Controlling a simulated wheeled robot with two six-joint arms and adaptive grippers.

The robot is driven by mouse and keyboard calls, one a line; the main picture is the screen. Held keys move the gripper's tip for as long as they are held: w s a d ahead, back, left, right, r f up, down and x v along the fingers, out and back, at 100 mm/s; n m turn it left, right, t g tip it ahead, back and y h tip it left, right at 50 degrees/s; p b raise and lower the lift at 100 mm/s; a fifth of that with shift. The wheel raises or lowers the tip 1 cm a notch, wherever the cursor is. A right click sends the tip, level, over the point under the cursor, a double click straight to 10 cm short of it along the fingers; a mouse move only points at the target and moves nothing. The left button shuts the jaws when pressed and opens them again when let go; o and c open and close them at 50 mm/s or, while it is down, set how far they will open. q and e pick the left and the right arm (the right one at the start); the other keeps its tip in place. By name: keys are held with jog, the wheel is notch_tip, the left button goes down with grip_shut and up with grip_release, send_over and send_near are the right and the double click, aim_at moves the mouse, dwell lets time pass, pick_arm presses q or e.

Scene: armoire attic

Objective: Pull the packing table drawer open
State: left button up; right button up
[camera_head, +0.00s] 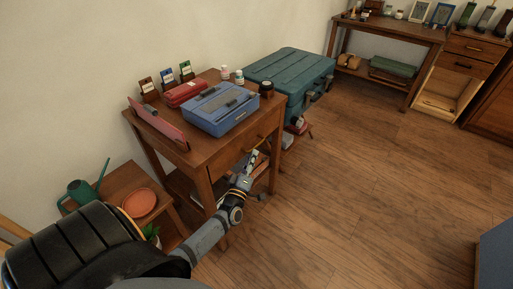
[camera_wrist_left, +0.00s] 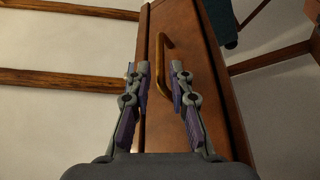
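The packing table (camera_head: 203,157) is a brown wooden table against the wall. Its drawer front (camera_head: 268,125) faces right and looks flush with the table, so the drawer appears closed. In the left wrist view the drawer front (camera_wrist_left: 158,110) fills the middle and carries a brass bar handle (camera_wrist_left: 167,62). My left gripper (camera_head: 249,163) is just in front of the drawer. In the wrist view its two fingers (camera_wrist_left: 160,72) are apart, with the handle showing between and beyond the tips. I cannot tell if they touch it. My right gripper is not in view.
A blue case (camera_head: 222,116), a red box (camera_head: 186,94) and small jars stand on the tabletop. A low stand with a green watering can (camera_head: 82,192) is at the left. A teal trunk (camera_head: 290,68) stands behind. The wooden floor (camera_head: 350,190) to the right is clear.

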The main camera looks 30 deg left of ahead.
aim_at(256, 146)
pick_arm(q)
jog(key=x, duration=0.5)
jog(key=shift+b, duration=0.3)
jog(key=shift+w+a+r, duration=0.1)
jog(key=shift+w+a, duration=0.05)
jog(key=shift+w, duration=0.35)
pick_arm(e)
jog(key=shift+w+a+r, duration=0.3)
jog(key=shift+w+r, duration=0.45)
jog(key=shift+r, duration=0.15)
pick_arm(q)
jog(key=shift+c, duration=0.2)
grip_shut()
